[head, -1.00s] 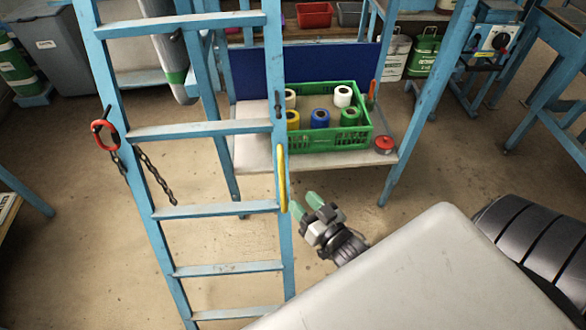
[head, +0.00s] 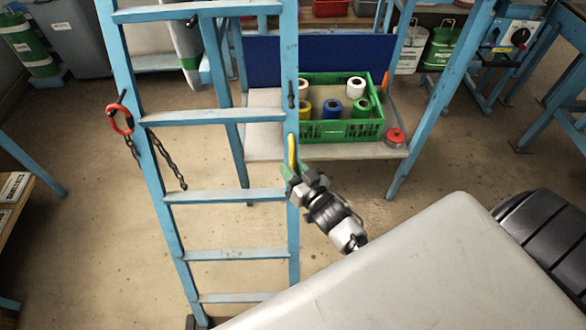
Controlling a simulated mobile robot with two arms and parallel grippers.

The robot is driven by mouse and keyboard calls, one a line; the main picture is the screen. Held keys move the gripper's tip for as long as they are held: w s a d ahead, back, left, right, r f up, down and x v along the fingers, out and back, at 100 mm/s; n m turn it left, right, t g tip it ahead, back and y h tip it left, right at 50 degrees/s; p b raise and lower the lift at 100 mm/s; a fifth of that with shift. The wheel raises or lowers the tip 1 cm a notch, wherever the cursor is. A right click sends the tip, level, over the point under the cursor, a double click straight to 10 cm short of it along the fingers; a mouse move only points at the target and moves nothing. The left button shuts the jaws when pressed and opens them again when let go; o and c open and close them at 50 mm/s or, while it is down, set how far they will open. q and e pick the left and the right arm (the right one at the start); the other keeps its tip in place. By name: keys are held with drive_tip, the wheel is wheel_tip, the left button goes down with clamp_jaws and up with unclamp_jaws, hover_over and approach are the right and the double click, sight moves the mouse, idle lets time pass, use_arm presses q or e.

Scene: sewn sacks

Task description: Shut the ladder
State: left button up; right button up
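The ladder (head: 225,197) is blue, with several rungs, and stands upright left of centre in the head view. A yellow handle (head: 291,148) is fixed on its right rail. A red hook (head: 121,119) with a dark chain (head: 165,158) hangs at its left rail. My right gripper (head: 295,171) is at the lower end of the yellow handle, its green fingertips apart, one on each side of the handle. The fingers partly hide the handle's lower end, and whether they touch it is unclear. My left gripper is not in view.
Behind the ladder, a shelf (head: 262,150) carries a green crate (head: 345,130) of coloured rolls and a red round object (head: 395,137). A bench with a switch box (head: 515,36) stands at the right.

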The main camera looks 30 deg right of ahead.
clamp_jaws()
